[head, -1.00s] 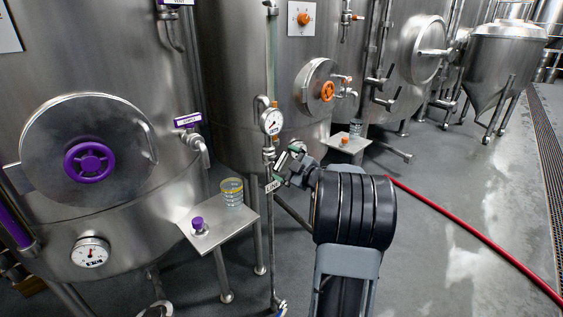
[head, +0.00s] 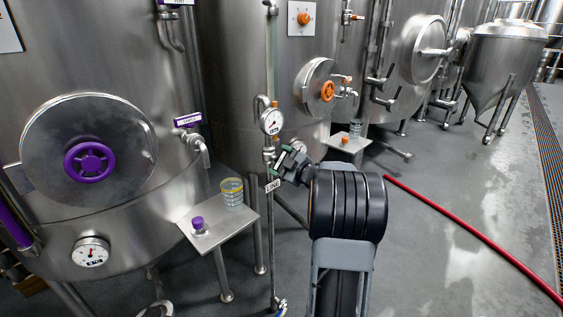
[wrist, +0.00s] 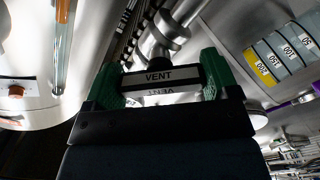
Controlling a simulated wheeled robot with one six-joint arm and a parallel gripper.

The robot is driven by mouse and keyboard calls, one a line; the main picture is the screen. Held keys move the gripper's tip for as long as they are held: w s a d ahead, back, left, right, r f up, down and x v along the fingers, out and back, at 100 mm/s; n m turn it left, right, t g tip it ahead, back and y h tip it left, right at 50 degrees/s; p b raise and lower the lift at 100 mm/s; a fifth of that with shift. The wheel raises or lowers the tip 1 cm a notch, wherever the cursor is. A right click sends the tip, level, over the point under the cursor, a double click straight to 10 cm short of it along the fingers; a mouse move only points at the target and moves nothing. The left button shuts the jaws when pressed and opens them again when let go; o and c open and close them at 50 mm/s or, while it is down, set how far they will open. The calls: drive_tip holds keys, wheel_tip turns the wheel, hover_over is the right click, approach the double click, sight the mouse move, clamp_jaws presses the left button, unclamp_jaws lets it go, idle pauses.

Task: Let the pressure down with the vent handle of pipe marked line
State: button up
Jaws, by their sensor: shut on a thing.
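The pipe marked LINE (head: 270,215) stands upright between the two front tanks, with a white LINE tag (head: 272,185) on it. A pressure gauge (head: 271,122) sits above the tag. My gripper (head: 283,163) is at the pipe just below the gauge. In the wrist view its green-padded fingers (wrist: 163,80) are shut on the vent handle, whose black and white VENT label (wrist: 160,77) shows between them. The metal pipe fitting (wrist: 160,38) shows just beyond the handle. In the head view my wrist and fingers hide most of the handle.
A small shelf (head: 212,238) with a glass (head: 232,193) and a purple-capped item (head: 198,224) stands left of the pipe. A purple-wheeled tank (head: 90,162) is at left, an orange-wheeled one (head: 327,91) behind. A red hose (head: 470,228) crosses the open floor at right.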

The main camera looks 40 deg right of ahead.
drive_tip(key=shift+c, duration=0.7)
drive_tip(key=shift+r+p, duration=0.1)
drive_tip(key=shift+p, duration=0.2)
drive_tip(key=m+p, duration=0.3)
drive_tip(key=shift+r, duration=0.15)
drive_tip(key=m+p, duration=0.3)
drive_tip(key=shift+f+m+p, duration=0.2)
drive_tip(key=shift+m+p, duration=1)
drive_tip(key=shift+m, duration=0.4)
drive_tip(key=o, duration=0.8)
